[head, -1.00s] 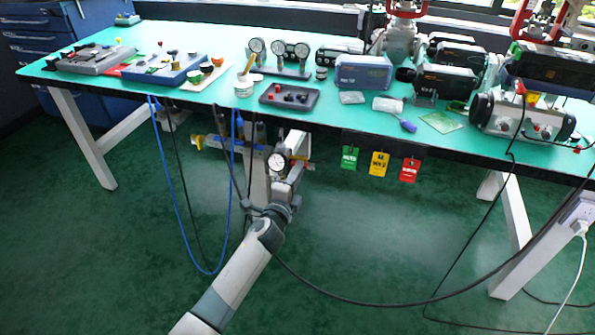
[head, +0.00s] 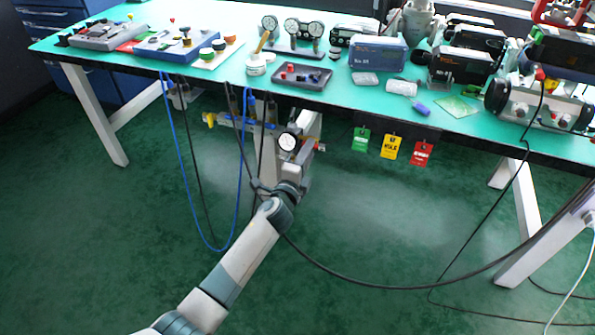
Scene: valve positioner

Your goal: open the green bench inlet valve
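Under the bench's front edge a blue air manifold (head: 238,122) runs sideways, with a yellow part (head: 209,119) at its left end. A round white dial gauge (head: 288,142) shows close to my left gripper (head: 311,124). My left arm rises from the bottom, and its gripper points up toward the bench edge beside the gauge. A small red part (head: 319,147) shows just right of the gripper. The fingers are small and partly hidden, so I cannot tell their opening or any contact. I cannot make out a green valve handle. My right gripper is out of view.
The teal bench (head: 300,98) carries instruments and a dark parts tray (head: 302,77). Green (head: 361,139), yellow (head: 391,146) and red (head: 422,153) tags hang at its front. A blue hose (head: 179,165) and black cables hang below. The floor right of my arm is mostly clear.

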